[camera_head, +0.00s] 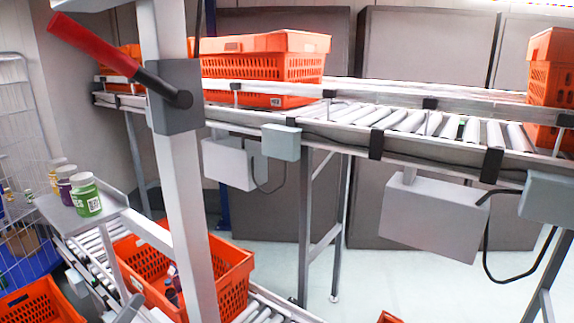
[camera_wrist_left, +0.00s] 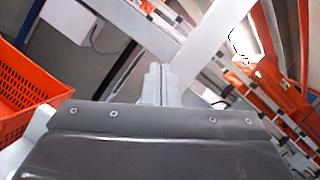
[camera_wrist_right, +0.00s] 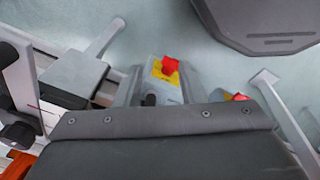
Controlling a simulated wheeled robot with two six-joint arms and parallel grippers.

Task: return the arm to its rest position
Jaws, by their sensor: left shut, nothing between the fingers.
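My left gripper (camera_wrist_left: 160,78) is shut with nothing between its fingers; they meet in the middle of the left wrist view. My right arm is not clearly seen in the head view.
An orange tote (camera_head: 232,272) with dark bottles stands on the lower conveyor. Several jars, one a green jar (camera_head: 87,196), stand on a small shelf (camera_head: 112,208). A post (camera_head: 185,180) with a red handle rises in front. The upper roller conveyor (camera_head: 420,122) carries orange totes (camera_head: 290,68).

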